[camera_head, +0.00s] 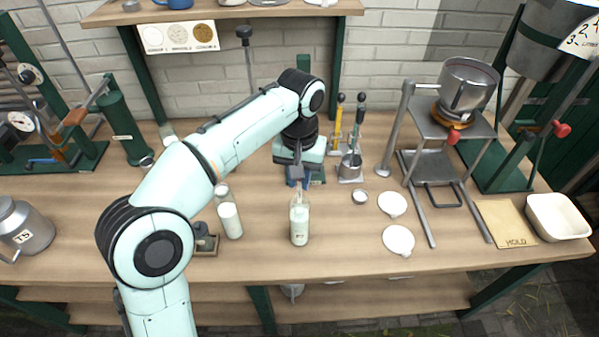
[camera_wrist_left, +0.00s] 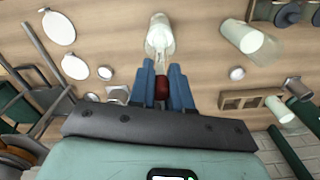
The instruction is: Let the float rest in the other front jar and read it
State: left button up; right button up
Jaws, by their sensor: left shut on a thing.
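Two front jars of whitish liquid stand on the bench. One jar (camera_head: 300,224) is right below my left gripper (camera_head: 297,180); the other jar (camera_head: 229,216) stands to its left. In the left wrist view they are the near jar (camera_wrist_left: 160,35) and the jar at the right (camera_wrist_left: 246,40). My left gripper (camera_wrist_left: 163,92) is shut on the float (camera_wrist_left: 162,88), whose dark red part shows between the blue fingers. A clear, thin part points toward the near jar's mouth. I cannot tell how deep it sits. My right gripper is out of view.
Behind the gripper stand a metal cup (camera_head: 350,166) with tools and a green stand. White discs (camera_head: 398,239) lie to the right, before a metal stand (camera_head: 428,160). A dark block on a wooden holder (camera_head: 204,243) sits left of the jars. The front bench between the jars and discs is clear.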

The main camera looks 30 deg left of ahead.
aim_at(300, 203)
pick_arm(q)
jog(key=shift+f+b, duration=1.7)
jog(key=shift+f, duration=1.5)
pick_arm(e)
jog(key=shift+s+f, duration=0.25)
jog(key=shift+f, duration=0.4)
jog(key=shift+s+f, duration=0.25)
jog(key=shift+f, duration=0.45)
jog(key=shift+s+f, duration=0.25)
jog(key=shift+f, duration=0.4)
pick_arm(q)
jog(key=o, duration=0.9)
jog(key=shift+r, duration=0.1)
notch_tip(300, 203, up, 13)
jog(key=p, duration=0.4)
jog(key=shift+r+p, duration=0.1)
jog(key=shift+p, duration=0.2)
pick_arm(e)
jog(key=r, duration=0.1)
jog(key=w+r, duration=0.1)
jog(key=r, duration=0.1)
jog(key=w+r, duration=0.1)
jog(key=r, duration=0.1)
